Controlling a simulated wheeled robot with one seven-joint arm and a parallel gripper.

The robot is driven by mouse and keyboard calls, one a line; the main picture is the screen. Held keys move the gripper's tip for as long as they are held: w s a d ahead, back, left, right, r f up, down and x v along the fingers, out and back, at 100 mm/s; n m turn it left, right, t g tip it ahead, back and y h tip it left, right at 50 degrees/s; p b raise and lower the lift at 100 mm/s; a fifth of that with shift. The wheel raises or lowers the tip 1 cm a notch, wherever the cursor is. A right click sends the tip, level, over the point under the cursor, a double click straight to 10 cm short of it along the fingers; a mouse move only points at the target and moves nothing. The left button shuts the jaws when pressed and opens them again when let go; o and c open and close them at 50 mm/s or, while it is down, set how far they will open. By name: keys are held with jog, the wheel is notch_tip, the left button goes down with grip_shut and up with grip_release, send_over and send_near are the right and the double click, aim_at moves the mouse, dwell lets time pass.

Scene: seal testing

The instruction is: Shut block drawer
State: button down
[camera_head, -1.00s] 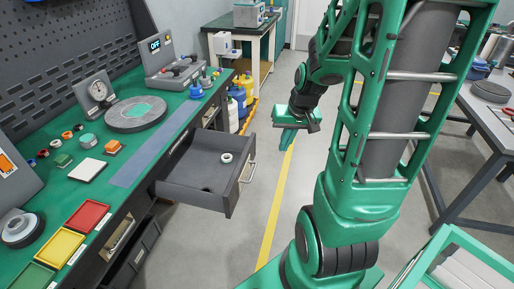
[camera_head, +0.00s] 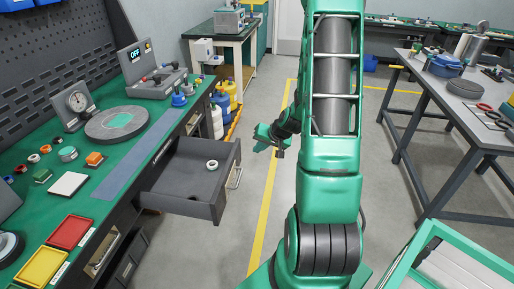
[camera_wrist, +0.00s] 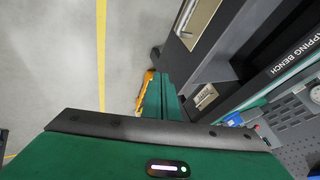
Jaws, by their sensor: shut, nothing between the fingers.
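The grey block drawer (camera_head: 178,203) is pulled well out from the green-topped bench, at the centre left of the head view. It holds a small white ring (camera_head: 212,164) and a small dark piece. Its metal handle (camera_head: 235,177) is on the front at the right. My gripper (camera_head: 262,143) is off the front of the drawer, a little beyond it and to its right, apart from it. In the wrist view, my gripper (camera_wrist: 160,92) is shut with its green fingers together and empty. A dark front with a metal handle (camera_wrist: 198,22) shows to their upper right.
The bench top (camera_head: 108,165) carries a round plate (camera_head: 116,123), a dial gauge and colored trays. Yellow and blue containers (camera_head: 228,98) stand on the floor beyond the drawer. A grey table (camera_head: 450,95) stands at the right. The floor aisle with the yellow line is clear.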

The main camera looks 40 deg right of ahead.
aim_at(239, 155)
jog(key=shift+w+a+f, duration=0.4)
jog(key=shift+w+f, duration=0.4)
jog(key=shift+w, duration=0.35)
jog(key=shift+w+a+f, duration=0.45)
jog(key=shift+w+f, duration=0.4)
jog(key=shift+w, duration=0.25)
jog(key=shift+w+a+f, duration=0.4)
jog(key=shift+w+f, duration=0.4)
jog(key=shift+w, duration=0.35)
